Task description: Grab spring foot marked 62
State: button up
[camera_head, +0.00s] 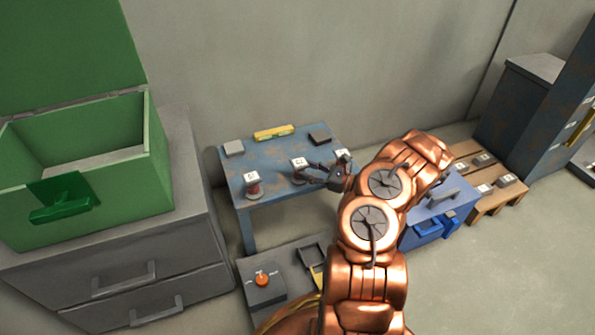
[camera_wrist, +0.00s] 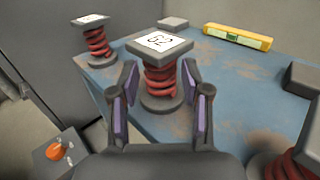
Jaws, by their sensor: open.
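The spring foot marked 62 (camera_wrist: 159,75) stands upright on the blue table (camera_wrist: 235,85) in the wrist view. It has a white labelled top plate, a red coil and a grey round base. In the head view it is the middle foot (camera_head: 299,164), just left of my gripper (camera_head: 318,175). In the wrist view my gripper (camera_wrist: 160,95) is open, with its purple-lined fingers on either side of the near part of the foot. I cannot tell whether either finger touches it. The label 62 faces up and is readable only in the wrist view.
Another spring foot (camera_head: 253,184) stands at the table's left, and a third (camera_head: 343,156) is partly hidden by my arm. A yellow level (camera_head: 274,132) and dark blocks lie toward the back. A box with an orange knob (camera_head: 262,280) sits low in front. A green bin (camera_head: 95,160) is at left.

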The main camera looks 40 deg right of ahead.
aim_at(293, 175)
jog(key=shift+b+x, duration=1)
jog(key=shift+x, duration=2.05)
jog(key=shift+c, duration=0.2)
grip_shut()
